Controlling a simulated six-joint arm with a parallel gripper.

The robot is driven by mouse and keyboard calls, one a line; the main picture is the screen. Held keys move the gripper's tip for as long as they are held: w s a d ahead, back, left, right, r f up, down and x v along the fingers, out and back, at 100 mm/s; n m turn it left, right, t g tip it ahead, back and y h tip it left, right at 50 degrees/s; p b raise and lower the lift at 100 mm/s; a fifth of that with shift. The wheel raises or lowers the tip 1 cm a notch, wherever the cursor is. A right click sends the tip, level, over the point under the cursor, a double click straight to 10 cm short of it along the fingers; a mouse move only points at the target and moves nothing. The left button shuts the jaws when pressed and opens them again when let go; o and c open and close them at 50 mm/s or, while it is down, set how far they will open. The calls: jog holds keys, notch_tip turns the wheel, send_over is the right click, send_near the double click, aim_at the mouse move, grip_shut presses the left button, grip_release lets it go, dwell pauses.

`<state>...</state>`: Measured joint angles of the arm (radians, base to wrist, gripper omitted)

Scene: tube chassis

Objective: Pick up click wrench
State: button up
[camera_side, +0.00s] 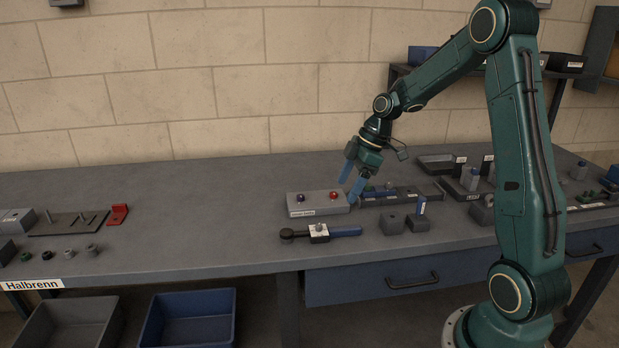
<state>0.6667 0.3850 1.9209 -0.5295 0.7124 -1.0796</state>
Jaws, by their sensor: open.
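The wrench (345,232) lies flat near the front of the bench. It has a dark round head at its left end, a pale block with a small knob around its middle, and a blue handle to the right. I take it to be the click wrench. My gripper (351,181) has blue fingers, which are spread and empty. It hangs tilted above the right end of a grey box (317,209) with a blue and a red knob, behind and above the wrench. The exact gap between fingers and box is hard to tell.
Two dark blocks (392,223) stand right of the wrench. A dark fixture with a blue-handled tool (380,193) lies behind them. More fixtures crowd the right side. A red bracket (118,214) and small parts sit at left. The bench (205,215) is clear between.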

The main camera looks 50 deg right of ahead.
jog(key=shift+f, duration=0.1)
send_over(324, 230)
jog(key=s+d, duration=0.2)
jog(key=shift+f, duration=3.9)
jog(key=shift+x, duration=2.6)
jog(key=shift+w, duration=0.1)
jog(key=shift+r, duration=0.1)
jog(key=c, duration=1.5)
jog(key=shift+o, duration=0.2)
